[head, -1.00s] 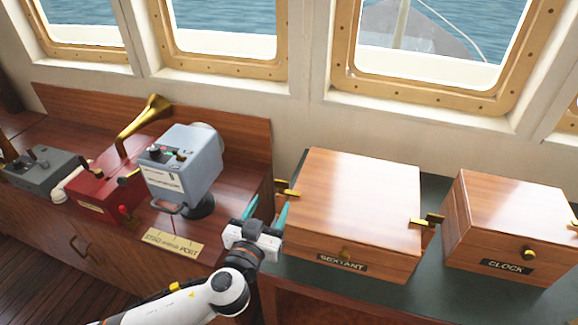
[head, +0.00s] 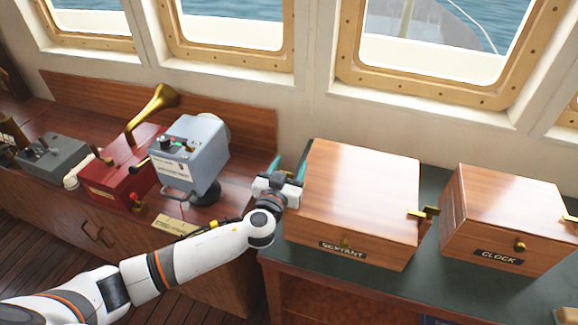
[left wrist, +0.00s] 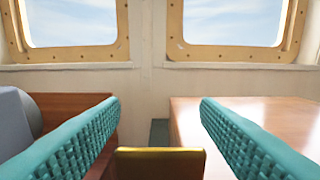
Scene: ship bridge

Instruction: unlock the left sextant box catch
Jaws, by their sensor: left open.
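The wooden sextant box (head: 362,180) stands closed on the dark green counter top, its nameplate facing me. In the left wrist view, its top (left wrist: 240,106) fills the right side. The brass left catch (left wrist: 160,164) shows at the bottom centre of the left wrist view, between my finger pads and apart from both. In the head view my gripper hides this catch. My left gripper (head: 287,166) is open at the box's left side, its teal fingers pointing toward the window wall. The right catch (head: 424,213) sticks out from the box's right side. My right gripper is out of view.
The wooden clock box (head: 508,220) stands to the right, past a narrow gap. A grey-blue instrument (head: 190,155) and a red box with a brass horn (head: 152,110) stand on the wooden console at left. The window wall closes off the back.

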